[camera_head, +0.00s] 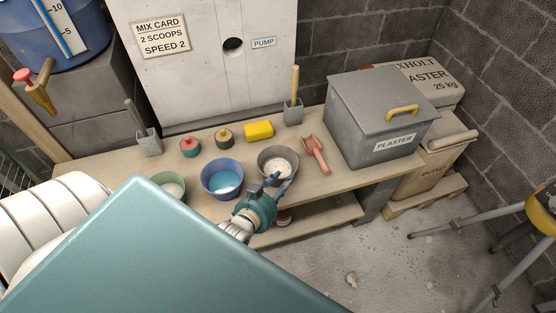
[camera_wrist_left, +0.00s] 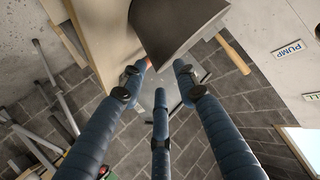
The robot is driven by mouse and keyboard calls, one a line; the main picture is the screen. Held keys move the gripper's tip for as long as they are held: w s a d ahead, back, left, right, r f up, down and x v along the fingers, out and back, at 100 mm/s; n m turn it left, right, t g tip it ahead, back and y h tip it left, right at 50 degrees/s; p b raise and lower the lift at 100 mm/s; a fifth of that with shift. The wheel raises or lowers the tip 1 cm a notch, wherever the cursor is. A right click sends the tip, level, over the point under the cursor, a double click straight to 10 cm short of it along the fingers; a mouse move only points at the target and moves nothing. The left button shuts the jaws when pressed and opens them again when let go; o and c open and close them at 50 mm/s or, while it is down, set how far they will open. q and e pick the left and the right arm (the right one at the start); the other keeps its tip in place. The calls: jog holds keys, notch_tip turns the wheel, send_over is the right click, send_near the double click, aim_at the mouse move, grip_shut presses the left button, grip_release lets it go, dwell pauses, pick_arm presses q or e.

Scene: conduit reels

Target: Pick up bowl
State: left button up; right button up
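Three bowls stand in a row on the wooden bench (camera_head: 330,184). The green bowl (camera_head: 159,179) at left is partly hidden by my arm. The blue bowl (camera_head: 222,194) in the middle holds blue liquid. The grey bowl (camera_head: 264,160) at right holds white material. My left gripper (camera_head: 277,183) is open at the near side of the grey bowl and overlaps its front rim in the head view; contact cannot be told. In the left wrist view the fingers (camera_wrist_left: 158,92) are spread and empty, beneath a grey curved surface that looks like the grey bowl (camera_wrist_left: 170,25). My right gripper is not in view.
A red scoop (camera_head: 317,153) and the plaster bin (camera_head: 375,125) stand to the right.

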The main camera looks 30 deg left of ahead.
aim_at(293, 171)
pick_arm(q)
jog(key=x, duration=0.6)
jog(key=shift+w+d, duration=0.35)
jog(key=shift+d, duration=0.05)
grip_shut()
jog(key=shift+r, duration=0.2)
